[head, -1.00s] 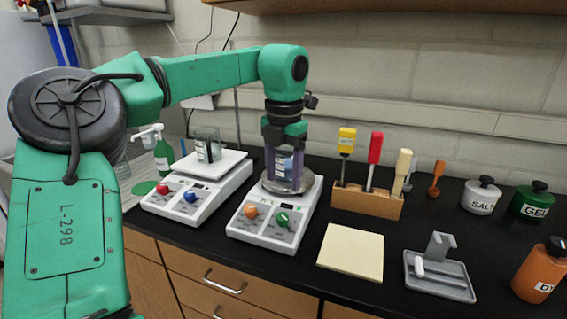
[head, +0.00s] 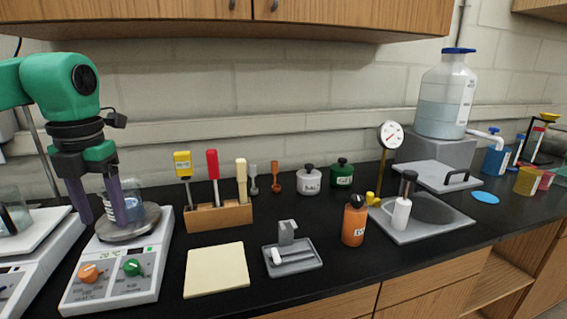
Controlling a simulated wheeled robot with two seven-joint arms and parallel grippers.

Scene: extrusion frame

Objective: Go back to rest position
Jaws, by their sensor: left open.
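My left gripper (head: 101,221) is open, its two purple fingers pointing down at the left of the head view. It is over the hot plate (head: 118,268), which has an orange and a green knob. A clear glass beaker (head: 132,205) with a label stands upright on the plate's round metal top. One finger overlaps the beaker in the picture; the other hangs to its left. I cannot tell whether the finger touches the glass. My right gripper is out of view.
A wooden rack (head: 205,216) of tools, a cream pad (head: 214,269), a grey tray (head: 292,261) and an orange bottle (head: 354,222) stand to the right. Behind are a white jar (head: 309,181) and a green jar (head: 342,175). A large jug (head: 446,98) stands far right.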

